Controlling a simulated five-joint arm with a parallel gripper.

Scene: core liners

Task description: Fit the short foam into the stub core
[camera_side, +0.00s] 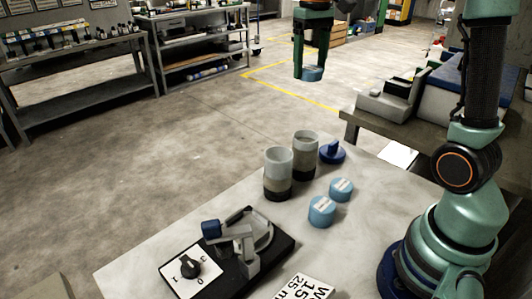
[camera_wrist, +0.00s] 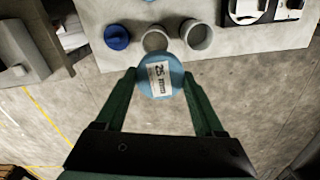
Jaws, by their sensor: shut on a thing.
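My gripper (camera_side: 312,66) is shut on a blue round foam (camera_side: 312,74), high above the far side of the table in the side view. In the wrist view the gripper (camera_wrist: 160,82) holds the foam (camera_wrist: 152,82) between its two green fingers, and its white label appears to read 25 mm. Two grey cups with dark lower parts stand upright on the table, a front one (camera_side: 278,175) and a rear one (camera_side: 305,158); which is the stub core I cannot tell.
Two blue labelled foams (camera_side: 322,212) (camera_side: 341,190) lie right of the cups. A dark blue knobbed piece (camera_side: 332,152) stands behind them. A clamp fixture (camera_side: 240,243) with a dial sits at the front left, beside a printed card (camera_side: 305,287). The left table corner is clear.

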